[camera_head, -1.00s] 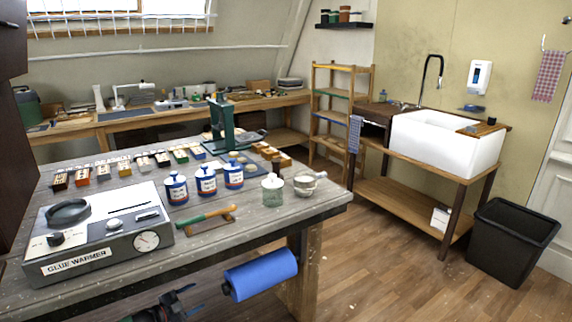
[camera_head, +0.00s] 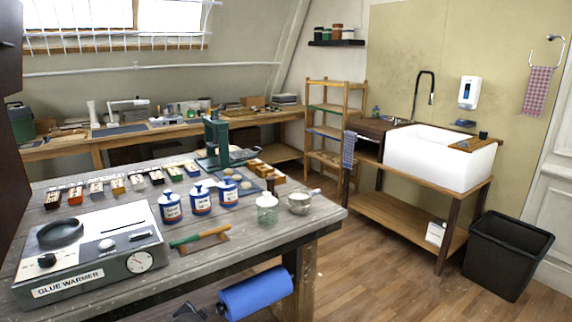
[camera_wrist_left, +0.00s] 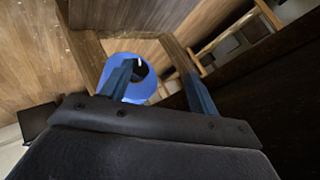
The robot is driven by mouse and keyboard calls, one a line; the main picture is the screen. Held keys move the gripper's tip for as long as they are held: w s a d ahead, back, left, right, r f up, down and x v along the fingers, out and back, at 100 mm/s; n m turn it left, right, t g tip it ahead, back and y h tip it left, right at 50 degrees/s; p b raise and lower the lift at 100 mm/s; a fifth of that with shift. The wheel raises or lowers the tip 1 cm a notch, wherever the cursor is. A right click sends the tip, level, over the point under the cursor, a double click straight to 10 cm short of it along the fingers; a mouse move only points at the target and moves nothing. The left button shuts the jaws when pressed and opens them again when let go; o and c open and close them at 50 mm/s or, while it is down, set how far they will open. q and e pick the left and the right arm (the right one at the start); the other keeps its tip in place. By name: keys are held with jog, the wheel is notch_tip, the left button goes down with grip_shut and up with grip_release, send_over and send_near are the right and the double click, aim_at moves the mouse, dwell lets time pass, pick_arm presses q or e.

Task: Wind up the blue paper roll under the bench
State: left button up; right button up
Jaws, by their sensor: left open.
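My left gripper (camera_head: 192,311) is at the bottom edge of the head view, just left of the roll and mostly cut off. In the left wrist view my left gripper (camera_wrist_left: 160,69) is open. One finger overlaps the roll's end in the picture; the other is right of it. I cannot tell whether they touch. My right gripper is not in view.
On the bench stand a glue warmer (camera_head: 90,255), several blue-and-white pots, a glass jar (camera_head: 267,210) and a green-handled tool (camera_head: 200,237). A bench leg (camera_head: 303,280) stands close to the roll. A black bin (camera_head: 507,256) is far right; the floor between is clear.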

pick_arm(q)
jog(key=s+d+r+n+g+h+p, duration=0.1)
jog(key=s+d, duration=0.2)
jog(key=s, duration=0.5)
jog(key=s+d+n+g+h+p, duration=0.1)
jog(key=s+d+n+g, duration=0.15)
jog(key=s, duration=0.55)
jog(key=s+d+r+g+h, duration=0.1)
jog(key=s+d, duration=0.3)
jog(key=s, duration=0.4)
jog(key=s+d+f+n+g+p, duration=0.1)
jog(key=s+f, duration=0.2)
jog(key=s, duration=0.6)
jog(key=s+d+f+n+g+p, duration=0.1)
jog(key=s+f, duration=0.3)
jog(key=s, duration=0.5)
jog(key=shift+d+g+h, duration=0.3)
jog(key=shift+d+g, duration=0.2)
jog(key=shift+g, duration=0.15)
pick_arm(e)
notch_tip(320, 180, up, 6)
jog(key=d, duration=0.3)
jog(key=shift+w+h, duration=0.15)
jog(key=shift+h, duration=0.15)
pick_arm(q)
jog(key=shift+n, duration=0.25)
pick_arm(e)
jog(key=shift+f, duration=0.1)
